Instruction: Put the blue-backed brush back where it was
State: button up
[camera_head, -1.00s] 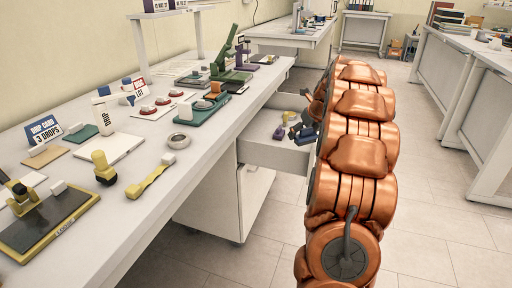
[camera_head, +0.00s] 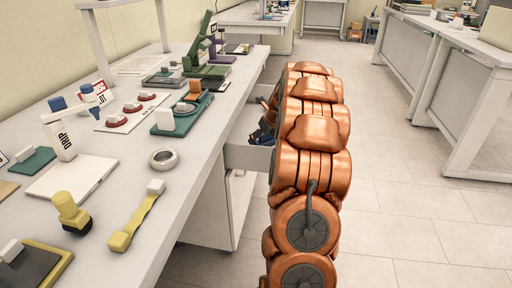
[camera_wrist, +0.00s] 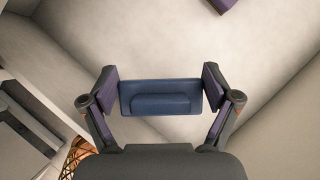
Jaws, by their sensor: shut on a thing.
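The blue-backed brush (camera_wrist: 160,98) is between the two fingers of my gripper (camera_wrist: 160,92) in the wrist view, with its blue back facing the camera. Both finger pads touch its ends; its underside is hidden. Around and below it are the pale floor and walls of an open drawer (camera_wrist: 262,45). In the head view the brush shows as a dark blue patch (camera_head: 262,136) at the open drawer (camera_head: 248,158), beside my arm. My arm hides most of the gripper and the drawer's inside there.
A purple thing (camera_wrist: 222,4) lies in the drawer at the wrist view's top edge. The bench (camera_head: 195,150) left of my arm carries a yellow strap-like tool (camera_head: 135,222), a yellow-handled stamp (camera_head: 72,212), a grey ring (camera_head: 163,159) and a green tray (camera_head: 182,118). The floor on the right is clear.

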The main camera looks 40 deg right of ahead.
aim_at(267, 141)
notch_tip(267, 141, down, 4)
jog(key=shift+f, duration=0.25)
jog(key=shift+w+d+r, duration=0.1)
jog(key=shift+w, duration=0.15)
jog(key=shift+w+d+b, duration=0.15)
jog(key=shift+w+b, duration=0.15)
jog(key=shift+w, duration=0.5)
jog(key=shift+w+d+b, duration=0.15)
jog(key=shift+w+b, duration=0.1)
jog(key=shift+w, duration=0.5)
jog(key=shift+w+f, duration=0.1)
jog(key=shift+f, duration=0.45)
jog(key=o, duration=0.9)
jog(key=shift+f, duration=0.1)
jog(key=shift+c, duration=0.2)
jog(key=p+v, duration=0.1)
jog(key=v, duration=1.1)
jog(key=shift+p, duration=0.35)
